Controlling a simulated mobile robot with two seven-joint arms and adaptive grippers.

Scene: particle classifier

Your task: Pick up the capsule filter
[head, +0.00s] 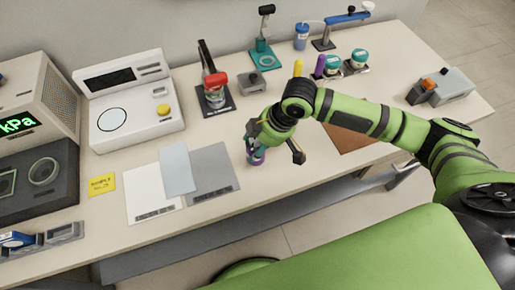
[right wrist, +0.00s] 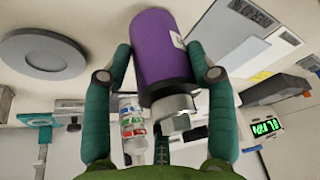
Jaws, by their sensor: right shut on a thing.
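The capsule filter appears to be the purple cylinder (right wrist: 160,48) with a grey hexagonal metal end and a small white label. My right gripper (right wrist: 160,62) is shut on it, with one teal finger on each side, in the right wrist view. In the head view, my right gripper (head: 256,142) points down over the front middle of the bench. Only a small purple part of the cylinder (head: 257,159) shows below the fingers there. I cannot tell whether it touches the bench. My left gripper is not in view.
A grey mat (head: 215,178) and a white sheet (head: 145,203) lie left of the gripper. A red-topped jar on a black stand (head: 215,90) is behind it. A brown mat (head: 350,140) lies to the right. A white instrument (head: 130,120) stands at left.

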